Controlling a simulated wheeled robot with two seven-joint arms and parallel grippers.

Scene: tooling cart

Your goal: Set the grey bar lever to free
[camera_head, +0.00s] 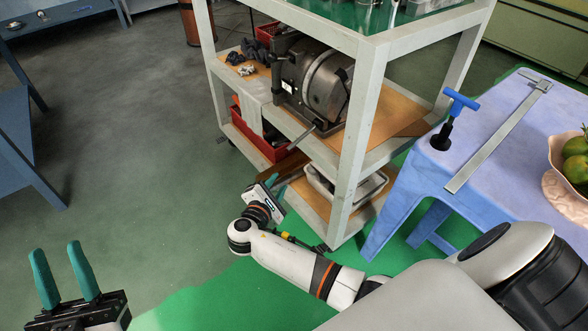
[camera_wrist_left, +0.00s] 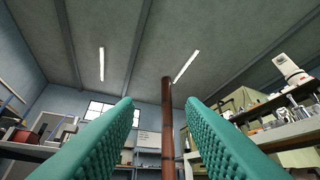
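The grey bar lever (camera_head: 302,138) sticks out low from the front of the grey machine (camera_head: 326,84) on the cart's middle shelf, slanting down to the left. My right gripper (camera_head: 276,186) is by the cart's lower shelf, below the lever and apart from it. Its teal fingers show only small and partly, so I cannot tell how far apart they are. My left gripper (camera_head: 66,275) is at the lower left, far from the cart, with its teal fingers spread and empty. In the left wrist view its two fingers (camera_wrist_left: 160,130) point up toward the ceiling, with nothing between them.
The white-framed cart (camera_head: 352,135) has a post right of the lever. Red bins (camera_head: 262,143) and a pale tray (camera_head: 345,186) sit on its lower levels. A blue table (camera_head: 475,185) with a blue-handled tool (camera_head: 450,118) stands to the right.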

